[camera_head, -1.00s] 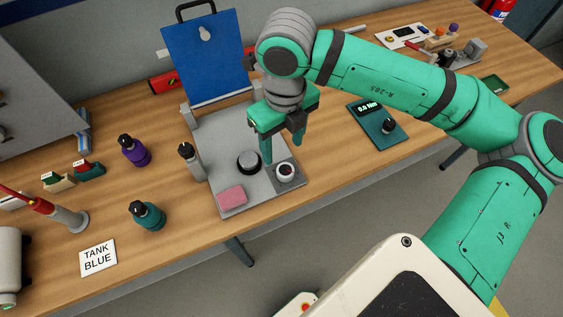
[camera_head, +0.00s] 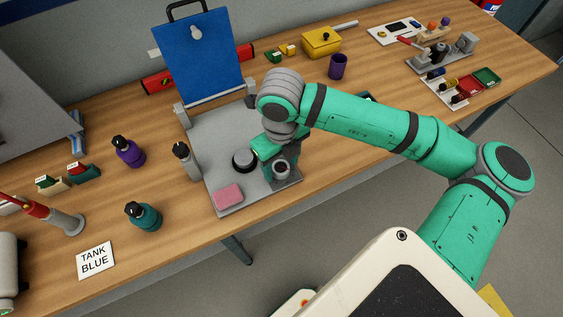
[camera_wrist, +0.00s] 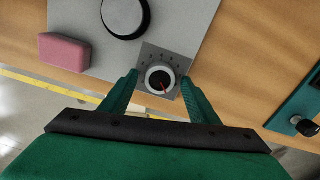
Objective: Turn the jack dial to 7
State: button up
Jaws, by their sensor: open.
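The jack dial (camera_wrist: 158,82) is a small round knob with a pale rim, a dark centre and a red pointer line. It sits on a grey square at the corner of the grey base plate (camera_head: 213,142). My gripper (camera_wrist: 160,79) is open, one finger on each side of the dial, with gaps visible. In the head view the dial (camera_head: 282,168) shows just below my gripper, whose fingers are mostly hidden by the arm.
A blue upright panel (camera_head: 204,60) rises behind. A teal box with a knob (camera_wrist: 304,122) lies to the right.

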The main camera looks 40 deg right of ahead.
jog(key=shift+w, duration=0.1)
jog(key=c, duration=1)
jog(key=shift+c, duration=0.2)
jog(key=shift+n, duration=0.3)
jog(key=n, duration=0.5)
jog(key=shift+d, duration=0.1)
jog(key=n, duration=0.4)
jog(key=shift+n, duration=1.1)
